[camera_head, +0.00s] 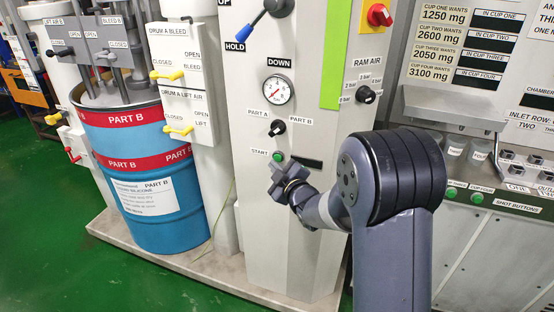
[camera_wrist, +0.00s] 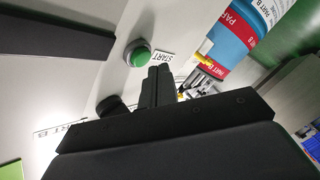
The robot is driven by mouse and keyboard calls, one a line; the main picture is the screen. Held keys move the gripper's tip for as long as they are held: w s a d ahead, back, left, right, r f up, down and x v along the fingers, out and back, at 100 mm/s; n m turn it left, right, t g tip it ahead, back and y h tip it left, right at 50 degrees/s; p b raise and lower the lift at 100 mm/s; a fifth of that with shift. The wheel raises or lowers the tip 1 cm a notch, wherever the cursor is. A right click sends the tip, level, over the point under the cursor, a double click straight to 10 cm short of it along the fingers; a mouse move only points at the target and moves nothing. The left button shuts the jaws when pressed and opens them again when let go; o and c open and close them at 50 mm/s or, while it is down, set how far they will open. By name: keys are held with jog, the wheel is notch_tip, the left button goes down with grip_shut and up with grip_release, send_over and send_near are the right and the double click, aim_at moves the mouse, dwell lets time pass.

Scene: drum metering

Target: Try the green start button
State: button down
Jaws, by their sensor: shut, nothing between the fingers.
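The green start button (camera_head: 278,157) sits on the pale front panel of the middle cabinet (camera_head: 262,215), right of a START label (camera_head: 258,153). My gripper (camera_head: 276,180) is just below the button in the head view. In the wrist view the green button (camera_wrist: 137,55) shows in a metal ring, just beyond and left of the tips of my gripper (camera_wrist: 157,72). The fingers are together with nothing between them. A gap seems to lie between the tips and the button; I cannot tell whether they touch.
Above the button are the black Part A/Part B selector knob (camera_head: 277,127) and a pressure gauge (camera_head: 278,90). A dark display slot (camera_head: 312,164) is to its right. A blue Part B drum (camera_head: 150,190) stands left. More green shot buttons (camera_head: 477,198) are on the right cabinet.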

jog(key=shift+w+d+b, duration=0.15)
jog(key=shift+w+b, duration=0.15)
jog(key=shift+w, duration=0.1)
jog(key=shift+w+d, duration=0.15)
jog(key=shift+w, duration=0.25)
dwell(0.5)
dwell(0.4)
jog(key=shift+s+a+b, duration=0.3)
jog(key=shift+s+b, duration=0.5)
jog(key=shift+b, duration=0.05)
jog(key=s+b, duration=0.1)
jog(key=s+a+b, duration=0.1)
jog(key=s, duration=0.1)
jog(key=s+b, duration=0.1)
jog(key=shift+s+a, duration=0.35)
jog(key=shift+w, duration=0.1)
